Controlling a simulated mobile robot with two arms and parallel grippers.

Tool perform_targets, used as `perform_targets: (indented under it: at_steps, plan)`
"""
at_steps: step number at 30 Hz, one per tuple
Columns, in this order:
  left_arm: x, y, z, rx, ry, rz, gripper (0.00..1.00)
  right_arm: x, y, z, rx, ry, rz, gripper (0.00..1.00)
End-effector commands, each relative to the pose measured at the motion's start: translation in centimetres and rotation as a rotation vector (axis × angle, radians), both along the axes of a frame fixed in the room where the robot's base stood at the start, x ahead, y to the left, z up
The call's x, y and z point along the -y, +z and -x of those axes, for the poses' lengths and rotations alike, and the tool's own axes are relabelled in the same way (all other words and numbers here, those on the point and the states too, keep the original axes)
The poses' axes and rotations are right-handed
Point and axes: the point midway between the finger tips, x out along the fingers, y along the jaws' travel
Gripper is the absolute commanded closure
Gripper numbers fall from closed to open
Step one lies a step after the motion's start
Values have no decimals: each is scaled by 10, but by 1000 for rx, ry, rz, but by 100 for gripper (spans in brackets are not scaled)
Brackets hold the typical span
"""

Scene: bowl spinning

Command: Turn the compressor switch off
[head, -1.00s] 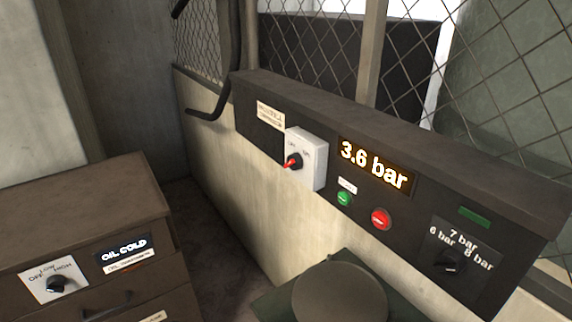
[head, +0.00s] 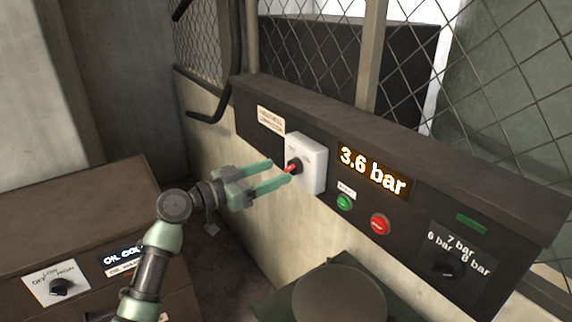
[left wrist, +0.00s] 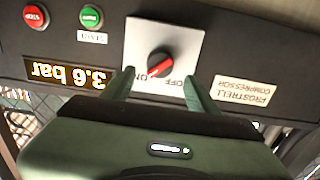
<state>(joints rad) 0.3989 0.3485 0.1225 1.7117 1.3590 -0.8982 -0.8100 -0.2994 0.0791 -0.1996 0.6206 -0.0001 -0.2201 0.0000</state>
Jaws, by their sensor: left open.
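The compressor switch is a white box (head: 313,165) with a black knob and red pointer (head: 291,168) on the dark panel. In the left wrist view, upside down, the knob (left wrist: 160,63) has its red pointer toward the ON mark, with OFF beside it. A FROSTRELL COMPRESSOR label (left wrist: 243,90) is next to it. My left gripper (head: 279,171) is open in front of the switch, its green fingers reaching toward the knob. In the left wrist view its fingertips (left wrist: 159,75) appear on either side of the knob, seemingly short of it. My right gripper is not in view.
The panel also holds a 3.6 bar display (head: 374,171), a green button (head: 344,202), a red STOP button (head: 380,224) and a pressure selector (head: 446,269). A round lid (head: 340,296) stands below. A brown cabinet (head: 60,215) is at left.

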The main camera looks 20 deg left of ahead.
Motion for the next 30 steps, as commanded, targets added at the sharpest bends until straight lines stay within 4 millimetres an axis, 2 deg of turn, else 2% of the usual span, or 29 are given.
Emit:
perform_targets:
  at_steps: [1, 7, 18, 19, 25, 30]
  plan:
    - [6, 4, -8, -1, -1, 3, 41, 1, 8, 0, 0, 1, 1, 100]
    - [22, 2, -28, -3, 0, 0, 41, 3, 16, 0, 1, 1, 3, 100]
    - [28, -1, -34, -2, -1, -3, 41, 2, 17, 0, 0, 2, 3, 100]
    - [28, -1, -34, -3, -1, -3, 44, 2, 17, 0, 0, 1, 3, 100]
    - [27, -1, -34, -3, -1, -3, 99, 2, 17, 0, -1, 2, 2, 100]
    - [27, -1, -34, -6, -1, 1, 100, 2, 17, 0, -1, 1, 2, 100]
